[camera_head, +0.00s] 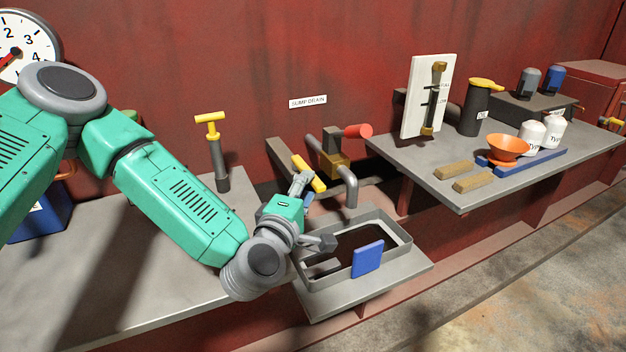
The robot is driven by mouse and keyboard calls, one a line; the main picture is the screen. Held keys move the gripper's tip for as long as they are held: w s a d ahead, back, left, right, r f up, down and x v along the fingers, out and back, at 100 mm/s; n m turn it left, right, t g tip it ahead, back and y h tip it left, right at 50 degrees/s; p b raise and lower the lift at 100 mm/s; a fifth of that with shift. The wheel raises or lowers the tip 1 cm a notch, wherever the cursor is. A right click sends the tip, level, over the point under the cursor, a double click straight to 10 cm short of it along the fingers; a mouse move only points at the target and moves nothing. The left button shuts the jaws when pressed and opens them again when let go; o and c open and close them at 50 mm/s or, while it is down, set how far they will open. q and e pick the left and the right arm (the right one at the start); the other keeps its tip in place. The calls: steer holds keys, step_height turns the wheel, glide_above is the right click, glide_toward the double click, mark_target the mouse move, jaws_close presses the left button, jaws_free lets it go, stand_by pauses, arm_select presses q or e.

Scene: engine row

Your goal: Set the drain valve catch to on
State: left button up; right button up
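The drain valve (334,163) is a brass body on grey pipework under the "SUMP DRAIN" label (308,101). A red cylindrical grip (357,131) sticks out at its upper right. A yellow bar (311,174) slants down in front of its left side. I cannot tell which of these is the catch, or its setting. My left gripper (316,210) is open, its two grey fingers spread apart. The upper finger is close to the yellow bar and overlaps it in view; contact is unclear. The lower finger is over the tray's left rim. My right gripper is out of view.
A grey open tray (399,243) with a blue plate (367,259) sits below the pipe. A yellow-handled pump (213,150) stands on the left bench. The right bench holds an orange funnel (507,147), a dark jug (476,108), white bottles (532,137) and blocks (474,182).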

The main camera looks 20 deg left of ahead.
mark_target(313, 180)
arm_select(q)
steer(key=shift+w, duration=1.75)
jaws_close()
